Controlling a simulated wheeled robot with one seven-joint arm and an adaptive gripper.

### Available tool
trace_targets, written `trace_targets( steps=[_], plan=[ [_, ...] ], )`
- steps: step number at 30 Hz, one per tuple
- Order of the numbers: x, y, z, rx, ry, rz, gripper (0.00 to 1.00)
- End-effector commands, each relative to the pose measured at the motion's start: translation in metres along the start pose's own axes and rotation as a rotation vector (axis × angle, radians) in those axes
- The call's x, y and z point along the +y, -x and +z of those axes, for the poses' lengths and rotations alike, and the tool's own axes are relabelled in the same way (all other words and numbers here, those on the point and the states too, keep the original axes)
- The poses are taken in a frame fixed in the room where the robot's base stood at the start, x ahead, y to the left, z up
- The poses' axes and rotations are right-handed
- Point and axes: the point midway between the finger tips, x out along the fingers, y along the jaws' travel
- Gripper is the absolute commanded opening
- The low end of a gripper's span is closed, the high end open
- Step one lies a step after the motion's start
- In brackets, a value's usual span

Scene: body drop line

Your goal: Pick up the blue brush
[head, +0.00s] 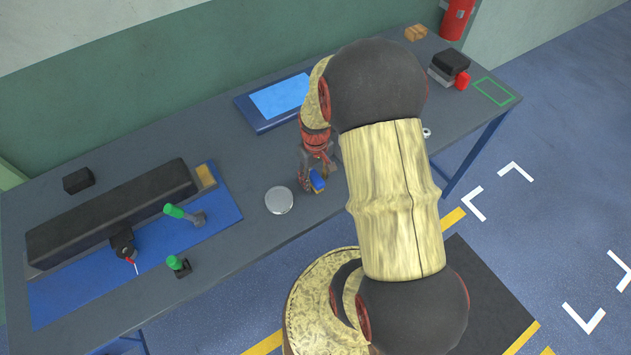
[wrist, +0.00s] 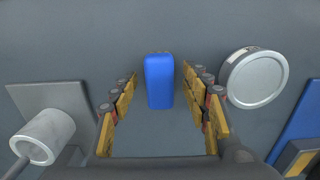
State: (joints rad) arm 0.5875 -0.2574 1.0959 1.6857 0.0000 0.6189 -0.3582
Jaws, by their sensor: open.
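The blue brush (head: 317,181) lies on the grey workbench near its front edge. In the wrist view the blue brush (wrist: 159,80) shows as a blue rounded block between the two fingers, a little beyond their tips. My gripper (head: 309,175) is over the brush in the head view, pointing down. In the wrist view my gripper (wrist: 160,100) is open, with a gap on both sides of the brush and nothing held. I cannot tell the exact height of the fingertips above the bench.
A round silver disc (head: 279,200) lies close beside the brush. A grey plate with a metal cylinder (wrist: 45,137) is on the other side. A blue-framed tray (head: 275,101) lies behind. A blue mat (head: 60,297) with green-handled tools (head: 185,214) is at the left.

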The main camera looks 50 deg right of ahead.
Motion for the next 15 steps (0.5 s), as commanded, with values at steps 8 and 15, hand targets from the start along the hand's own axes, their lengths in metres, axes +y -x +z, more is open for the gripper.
trace_targets(
  steps=[8,15],
  plan=[
    [0.0003,-0.0030,-0.0005,0.001,-0.001,0.000,0.46],
    [0.0003,-0.0028,-0.0004,0.001,-0.001,0.000,0.32]
  ],
)
